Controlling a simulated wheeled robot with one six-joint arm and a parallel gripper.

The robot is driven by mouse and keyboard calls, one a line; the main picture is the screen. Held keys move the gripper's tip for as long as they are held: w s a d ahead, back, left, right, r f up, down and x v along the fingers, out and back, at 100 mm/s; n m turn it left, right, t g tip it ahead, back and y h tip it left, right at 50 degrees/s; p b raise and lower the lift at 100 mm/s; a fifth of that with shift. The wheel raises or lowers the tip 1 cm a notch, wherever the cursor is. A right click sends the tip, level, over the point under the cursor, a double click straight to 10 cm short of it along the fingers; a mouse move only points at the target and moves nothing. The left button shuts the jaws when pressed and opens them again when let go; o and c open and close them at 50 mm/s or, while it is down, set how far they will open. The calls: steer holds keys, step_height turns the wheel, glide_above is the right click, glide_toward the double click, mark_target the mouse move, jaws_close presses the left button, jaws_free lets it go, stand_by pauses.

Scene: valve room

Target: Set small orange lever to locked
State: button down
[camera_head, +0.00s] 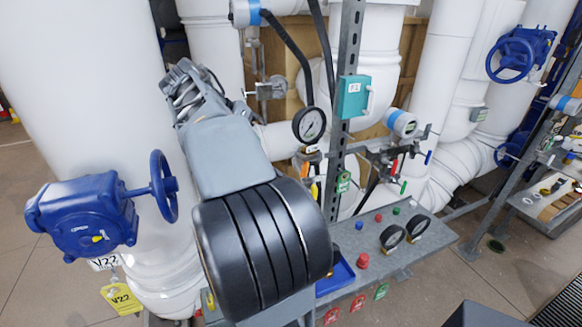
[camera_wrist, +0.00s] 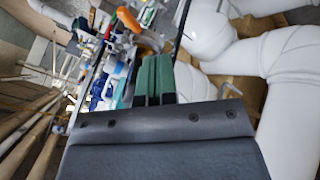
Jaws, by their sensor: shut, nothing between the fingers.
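A small orange piece (camera_head: 311,149) shows just below the round pressure gauge (camera_head: 309,124) in the head view; it may be the small orange lever, but it is too small to tell its setting. In the wrist view an orange curved part (camera_wrist: 129,18) shows at the top, beyond my fingers; I cannot tell whether it is the same thing. My gripper (camera_wrist: 154,78) shows in the wrist view with its green and dark fingers together, empty and apart from the orange part. In the head view my arm stands left of the gauge, and its fingers cannot be made out.
A grey panel (camera_head: 433,236) with buttons and dials lies low at the centre right. A steel post (camera_head: 345,80) carries a teal box (camera_head: 353,97). A blue valve (camera_head: 85,215) with a handwheel stands at the left. Large white pipes (camera_head: 450,75) crowd the back.

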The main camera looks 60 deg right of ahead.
mark_target(305, 169)
steer(key=s+d+f+p, duration=0.1)
steer(key=s+d+f, duration=0.5)
steer(key=s+f, duration=0.1)
steer(key=shift+f, duration=0.4)
steer(key=shift+d, duration=0.1)
steer(key=shift+w+n, duration=0.15)
steer(key=shift+n, duration=0.15)
